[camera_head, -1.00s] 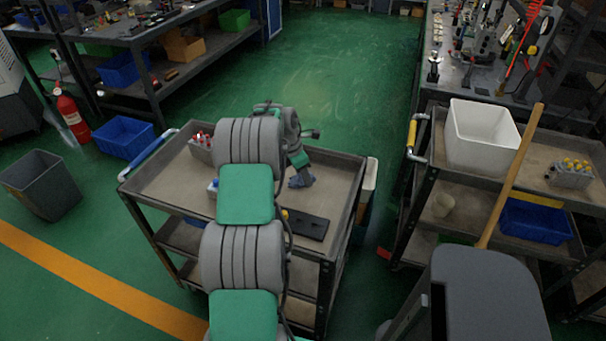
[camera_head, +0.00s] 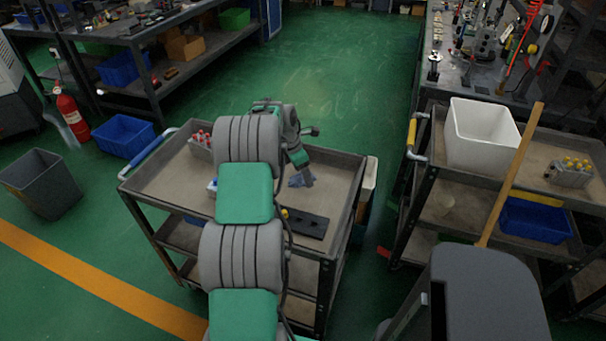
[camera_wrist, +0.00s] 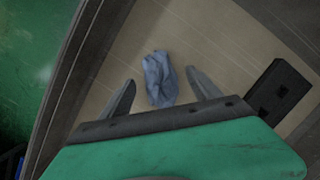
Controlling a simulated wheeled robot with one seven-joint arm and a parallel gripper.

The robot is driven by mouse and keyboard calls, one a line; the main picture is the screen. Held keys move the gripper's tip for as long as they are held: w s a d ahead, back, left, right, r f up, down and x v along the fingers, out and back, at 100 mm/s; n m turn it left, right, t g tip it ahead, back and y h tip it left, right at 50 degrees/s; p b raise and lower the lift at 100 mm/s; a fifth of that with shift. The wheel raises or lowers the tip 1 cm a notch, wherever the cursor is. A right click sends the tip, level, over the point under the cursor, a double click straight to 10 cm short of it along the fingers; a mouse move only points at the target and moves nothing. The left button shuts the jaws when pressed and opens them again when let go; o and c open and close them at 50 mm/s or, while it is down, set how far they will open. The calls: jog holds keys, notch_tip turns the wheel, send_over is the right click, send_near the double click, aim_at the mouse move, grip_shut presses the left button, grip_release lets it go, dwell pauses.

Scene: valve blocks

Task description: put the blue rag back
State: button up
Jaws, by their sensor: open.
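The blue rag (camera_wrist: 159,79) lies crumpled on the bare top of the near cart (camera_head: 160,190). In the wrist view it is between and just ahead of the two fingers of my gripper (camera_wrist: 162,92), which is open and empty. In the head view the rag (camera_head: 300,179) shows just below the end of my arm; my fingers are hard to make out there. I cannot tell whether the fingertips touch the cart top.
A black plate (camera_head: 305,223) lies on the cart near the rag. A block with red caps (camera_head: 201,143) stands at the cart's back left.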

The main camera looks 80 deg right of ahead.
aim_at(294, 178)
jog(key=v, duration=1.1)
jog(key=w+a+r+m+t, duration=0.1)
jog(key=w+a+r, duration=0.3)
jog(key=w+a, duration=0.7)
jog(key=w+a+r+m+t, duration=0.2)
jog(key=w+a+r, duration=0.2)
jog(key=w+a, duration=0.75)
jog(key=w+a+m+t, duration=0.1)
jog(key=w+a+m, duration=0.15)
jog(key=a, duration=1.65)
jog(key=s+a+m+y+p, duration=0.1)
jog(key=s+a, duration=0.2)
jog(key=a, duration=0.6)
jog(key=s+a+m+t+y+p, duration=0.1)
jog(key=s+a, duration=0.2)
jog(key=a, duration=0.6)
jog(key=shift+s+a+f+m+t, duration=0.15)
jog(key=shift+s+f+m+t, duration=0.15)
jog(key=shift+s+m, duration=0.05)
